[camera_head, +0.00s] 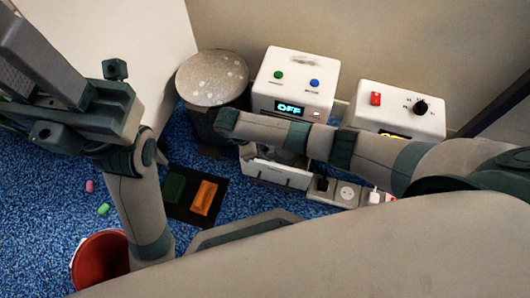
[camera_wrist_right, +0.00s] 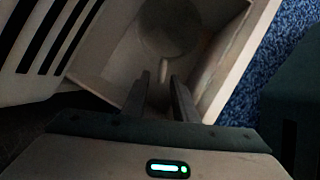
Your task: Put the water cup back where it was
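In the right wrist view a round, pale grey cup-like thing (camera_wrist_right: 168,28) with a narrow handle-like strip shows inside a light, walled tray (camera_wrist_right: 232,62). It is dim, and I cannot confirm that it is the water cup. My right gripper (camera_wrist_right: 162,80) points into this tray, its dark fingers a small gap apart on either side of the strip. Whether they touch it I cannot tell. In the head view my right forearm hides much of this spot, and the white tray (camera_head: 275,174) shows below it. My left gripper (camera_head: 114,70) is at the upper left, away from the tray; its fingers are unclear.
A white box (camera_head: 294,69) reading OFF and another with a red switch (camera_head: 405,98) stand behind. A grey drum (camera_head: 212,76) is left of them. A power strip (camera_head: 345,192), a dark mat (camera_head: 185,210) with green and orange blocks, and a red bucket (camera_head: 98,258) are nearer.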

